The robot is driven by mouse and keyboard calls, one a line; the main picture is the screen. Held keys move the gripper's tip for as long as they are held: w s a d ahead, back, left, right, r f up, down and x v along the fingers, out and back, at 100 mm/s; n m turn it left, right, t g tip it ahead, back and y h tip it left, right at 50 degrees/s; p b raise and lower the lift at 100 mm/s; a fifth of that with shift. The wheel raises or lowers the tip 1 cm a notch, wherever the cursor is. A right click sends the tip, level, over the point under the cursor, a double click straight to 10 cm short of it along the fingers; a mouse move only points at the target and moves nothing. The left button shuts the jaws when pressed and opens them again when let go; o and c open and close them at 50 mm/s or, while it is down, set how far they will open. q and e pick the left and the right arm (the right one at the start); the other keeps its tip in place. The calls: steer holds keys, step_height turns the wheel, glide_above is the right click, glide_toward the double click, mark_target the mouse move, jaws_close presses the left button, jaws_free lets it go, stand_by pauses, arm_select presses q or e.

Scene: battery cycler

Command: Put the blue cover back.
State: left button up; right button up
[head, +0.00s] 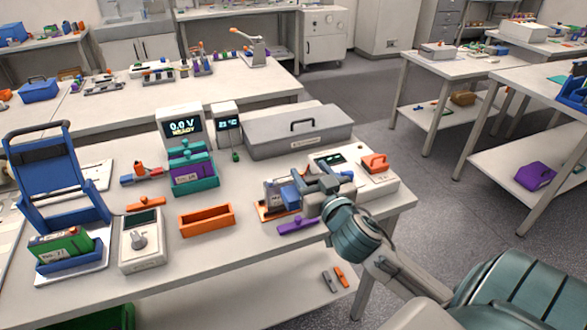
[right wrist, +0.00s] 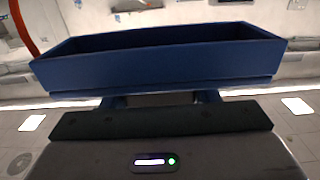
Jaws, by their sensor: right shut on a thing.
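The blue cover (head: 291,197) is in my right gripper (head: 308,190), at the right part of the front bench. In the right wrist view the blue cover (right wrist: 160,72) is a long, hollow box shape, its open side facing up in the picture. My right gripper is shut on its narrow part; the fingertips are mostly hidden. Just left of the cover stands a grey labelled module (head: 271,194) on an orange base (head: 264,214). I cannot tell whether cover and module touch. My left gripper is not in view.
A purple piece (head: 298,225) lies in front of the cover. An orange tray (head: 207,220) is to the left. A grey case (head: 297,132) stands behind, and a white device with an orange top (head: 375,163) is to the right. The bench front between tray and purple piece is clear.

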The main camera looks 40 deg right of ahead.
steer(key=shift+d+r+b+v, duration=0.1)
steer(key=shift+d+b+v, duration=0.15)
steer(key=shift+v, duration=0.8)
steer(key=shift+d+r+b+v, duration=0.1)
steer(key=shift+d+v, duration=0.15)
steer(key=shift+v, duration=0.85)
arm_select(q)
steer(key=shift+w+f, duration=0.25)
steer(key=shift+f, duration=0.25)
arm_select(e)
steer(key=a+f+n+y, duration=0.2)
steer(key=a+f+y, duration=0.2)
steer(key=a+f, duration=0.7)
steer(key=a, duration=0.5)
steer(key=shift+w+a+f+n, duration=0.2)
steer(key=shift+f+n, duration=0.1)
steer(key=shift+f, duration=0.05)
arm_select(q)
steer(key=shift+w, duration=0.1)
